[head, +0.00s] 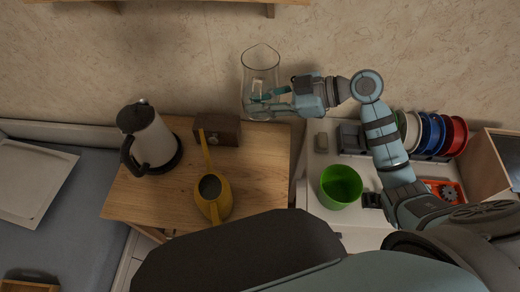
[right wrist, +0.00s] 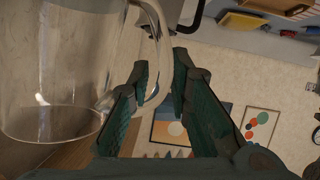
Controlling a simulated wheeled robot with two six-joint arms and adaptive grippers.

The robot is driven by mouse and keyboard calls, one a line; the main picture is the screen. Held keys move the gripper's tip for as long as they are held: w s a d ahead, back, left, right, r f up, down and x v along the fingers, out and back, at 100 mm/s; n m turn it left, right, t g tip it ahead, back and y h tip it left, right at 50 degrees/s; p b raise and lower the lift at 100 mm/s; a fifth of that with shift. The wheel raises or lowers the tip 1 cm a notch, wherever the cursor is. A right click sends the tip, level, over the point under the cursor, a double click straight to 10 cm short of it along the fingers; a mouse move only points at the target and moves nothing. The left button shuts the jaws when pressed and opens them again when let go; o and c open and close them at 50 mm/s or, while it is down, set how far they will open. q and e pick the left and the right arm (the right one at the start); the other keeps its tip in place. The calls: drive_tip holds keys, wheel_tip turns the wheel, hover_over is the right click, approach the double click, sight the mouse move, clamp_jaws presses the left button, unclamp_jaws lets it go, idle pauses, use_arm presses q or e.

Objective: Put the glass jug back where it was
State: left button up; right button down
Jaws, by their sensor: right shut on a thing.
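The clear glass jug (head: 260,68) is upright or nearly so, at the back edge of the wooden table (head: 255,185) in the head view. I cannot tell whether its base touches anything. My right gripper (head: 268,98) is shut on its handle. In the right wrist view the jug (right wrist: 55,70) fills the left side, and its handle passes between the two fingers (right wrist: 155,85). My left gripper is not in view.
On the table stand a black-and-white kettle (head: 153,138), a dark wooden box (head: 217,130) and a yellow watering can (head: 213,196). A green pot (head: 340,186) and a rack of plates (head: 430,135) are on the white counter at right. A wooden shelf edge (head: 230,1) crosses the top.

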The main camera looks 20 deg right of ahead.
wheel_tip(320, 180, down, 19)
drive_tip(key=b, duration=0.5)
drive_tip(key=shift+s+f+b, duration=0.15)
drive_tip(key=shift+f+b, duration=0.05)
drive_tip(key=shift+b, duration=0.1)
drive_tip(key=c, duration=1.8)
unclamp_jaws()
drive_tip(key=shift+f, duration=0.15)
drive_tip(key=o, duration=0.3)
drive_tip(key=shift+s, duration=0.15)
drive_tip(key=p+v, duration=0.1)
drive_tip(key=v, duration=1.1)
drive_tip(key=shift+d+p, duration=0.1)
drive_tip(key=shift+p, duration=0.2)
